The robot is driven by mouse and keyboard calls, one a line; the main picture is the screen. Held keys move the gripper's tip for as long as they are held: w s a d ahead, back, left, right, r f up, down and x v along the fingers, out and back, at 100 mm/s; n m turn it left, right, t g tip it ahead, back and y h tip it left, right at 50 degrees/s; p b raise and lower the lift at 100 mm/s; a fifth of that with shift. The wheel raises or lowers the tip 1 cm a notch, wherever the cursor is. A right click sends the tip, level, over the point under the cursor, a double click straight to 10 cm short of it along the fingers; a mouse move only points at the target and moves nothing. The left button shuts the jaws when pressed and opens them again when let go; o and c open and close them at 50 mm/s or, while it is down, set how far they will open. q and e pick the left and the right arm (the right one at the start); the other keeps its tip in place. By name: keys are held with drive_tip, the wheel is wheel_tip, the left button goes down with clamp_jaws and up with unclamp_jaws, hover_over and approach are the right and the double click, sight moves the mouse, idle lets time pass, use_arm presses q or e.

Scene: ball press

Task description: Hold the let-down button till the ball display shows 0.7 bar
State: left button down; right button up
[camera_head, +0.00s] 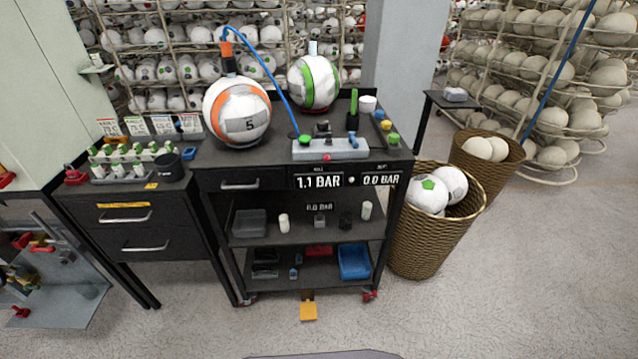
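The display (318,182) on the cart's front edge reads 1.1 BAR; its small label is hard to read. A second display (381,179) beside it reads 0.0 BAR. A white and orange ball (237,112) marked 5 sits on the cart top, with an orange and black fitting (227,52) on it. A blue hose (262,62) runs from the fitting toward the grey control block (331,150). A green button (305,139), a red button (326,157) and another green knob (393,139) show; which one is the let-down button cannot be told. Neither gripper shows.
A white and green ball (314,84) stands behind on the cart (245,160). A drawer cabinet (130,230) stands left, a wicker basket (428,240) with balls right. Ball racks fill the back. An orange pedal (308,311) lies on the floor. The front floor is clear.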

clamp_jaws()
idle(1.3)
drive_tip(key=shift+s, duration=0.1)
